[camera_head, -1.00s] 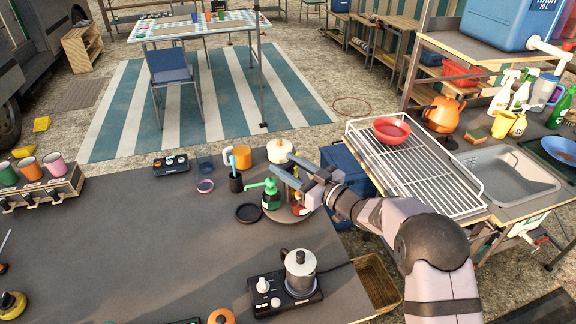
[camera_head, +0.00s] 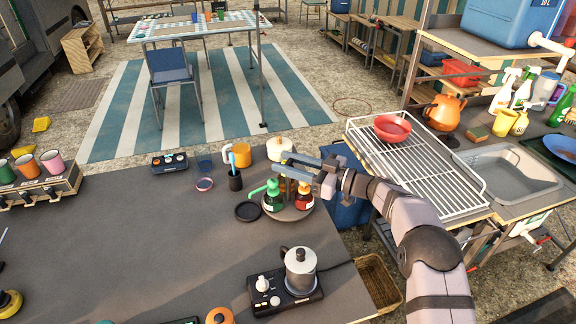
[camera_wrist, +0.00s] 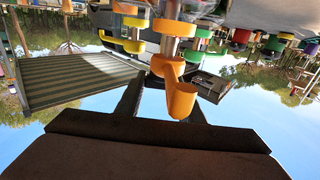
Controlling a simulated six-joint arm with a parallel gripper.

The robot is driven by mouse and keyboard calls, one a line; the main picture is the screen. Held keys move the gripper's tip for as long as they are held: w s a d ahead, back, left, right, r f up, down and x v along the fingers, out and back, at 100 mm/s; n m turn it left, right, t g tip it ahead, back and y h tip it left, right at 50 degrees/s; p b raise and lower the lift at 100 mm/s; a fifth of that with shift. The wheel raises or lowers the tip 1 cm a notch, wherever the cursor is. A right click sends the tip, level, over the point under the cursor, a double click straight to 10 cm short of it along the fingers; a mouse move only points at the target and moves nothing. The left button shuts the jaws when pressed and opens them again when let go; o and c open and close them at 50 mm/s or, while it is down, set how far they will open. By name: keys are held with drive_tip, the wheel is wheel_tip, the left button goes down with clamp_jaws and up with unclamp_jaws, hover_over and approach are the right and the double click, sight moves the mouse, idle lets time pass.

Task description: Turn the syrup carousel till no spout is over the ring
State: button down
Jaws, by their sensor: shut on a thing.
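The syrup carousel (camera_head: 290,213) is a round tray near the counter's right edge. It carries a green pump bottle (camera_head: 273,201), a red one (camera_head: 303,200) and an orange one partly hidden behind them. The green spout (camera_head: 258,189) points left, toward the black ring (camera_head: 248,212) lying on the counter. I cannot tell whether the spout tip is over the ring. My gripper (camera_head: 283,166) is above the back of the carousel. In the wrist view an orange pump spout (camera_wrist: 180,97) stands between my fingers, and they look shut on it.
A dark cup (camera_head: 235,182), an orange mug (camera_head: 238,155) and a pale round-topped container (camera_head: 281,147) stand close behind and left of the carousel. A moka pot (camera_head: 299,270) stands on a burner in front.

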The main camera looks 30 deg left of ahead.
drive_tip(key=shift+r+n+g+b, duration=0.25)
drive_tip(key=shift+n+g+b, duration=0.65)
drive_tip(key=shift+g+b, duration=0.45)
drive_tip(key=c, duration=1.2)
unclamp_jaws()
drive_tip(key=shift+f, duration=0.15)
drive_tip(key=shift+w+d, duration=0.15)
drive_tip(key=shift+d, duration=0.35)
drive_tip(key=shift+b+v, duration=0.75)
drive_tip(key=shift+v, duration=2.45)
